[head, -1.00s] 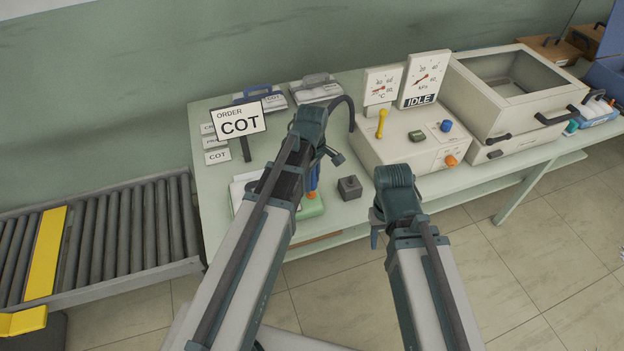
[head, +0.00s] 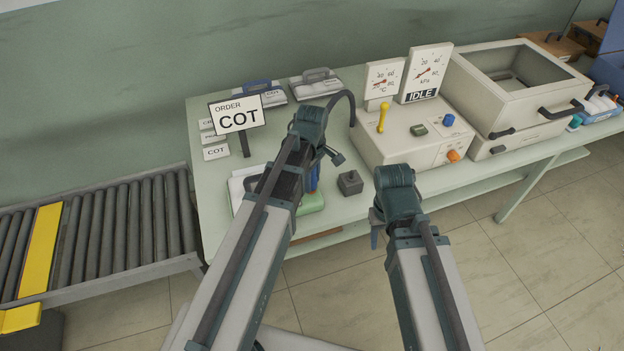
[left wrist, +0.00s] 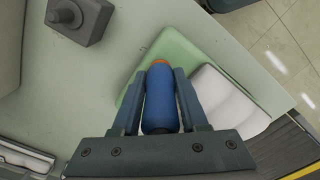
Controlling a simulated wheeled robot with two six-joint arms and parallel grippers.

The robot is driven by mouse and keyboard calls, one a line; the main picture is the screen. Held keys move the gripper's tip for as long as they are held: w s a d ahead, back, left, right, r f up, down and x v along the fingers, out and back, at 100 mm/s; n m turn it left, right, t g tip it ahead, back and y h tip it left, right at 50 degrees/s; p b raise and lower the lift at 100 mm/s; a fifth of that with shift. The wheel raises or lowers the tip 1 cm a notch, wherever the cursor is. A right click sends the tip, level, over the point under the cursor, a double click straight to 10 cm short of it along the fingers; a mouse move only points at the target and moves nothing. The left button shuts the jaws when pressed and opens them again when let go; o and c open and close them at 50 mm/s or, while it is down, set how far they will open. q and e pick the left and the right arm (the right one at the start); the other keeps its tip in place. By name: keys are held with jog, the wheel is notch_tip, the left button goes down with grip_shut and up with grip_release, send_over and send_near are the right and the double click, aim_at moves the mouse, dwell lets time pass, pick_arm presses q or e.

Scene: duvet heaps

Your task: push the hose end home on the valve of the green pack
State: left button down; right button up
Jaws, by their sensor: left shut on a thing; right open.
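The green pack (head: 312,204) lies on the table, partly hidden behind my left arm in the head view. It also shows in the left wrist view (left wrist: 186,52). The blue hose end (left wrist: 160,102) is between the fingers of my left gripper (left wrist: 163,72), which is shut on it above the green pack. An orange part (left wrist: 160,62), likely the valve, shows at the hose end's far edge; I cannot tell whether it is fully seated. The dark hose (head: 346,97) arcs up behind my left wrist. My right gripper (head: 376,228) is open and empty, in front of the table.
A white pad (left wrist: 225,100) lies beside the green pack. A grey block with a knob (head: 350,183) stands to the right. Behind it is the beige machine (head: 400,145) with gauges. An ORDER COT sign (head: 238,115) stands at left. A roller conveyor (head: 120,235) is further left.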

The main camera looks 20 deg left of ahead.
pick_arm(q)
jog(key=shift+f+b, duration=0.45)
jog(key=shift+f, duration=0.15)
jog(key=shift+c, duration=1.8)
grip_release()
jog(key=shift+r, duration=0.15)
notch_tip(320, 180, up, 14)
jog(key=p, duration=1.4)
jog(key=shift+f, duration=0.2)
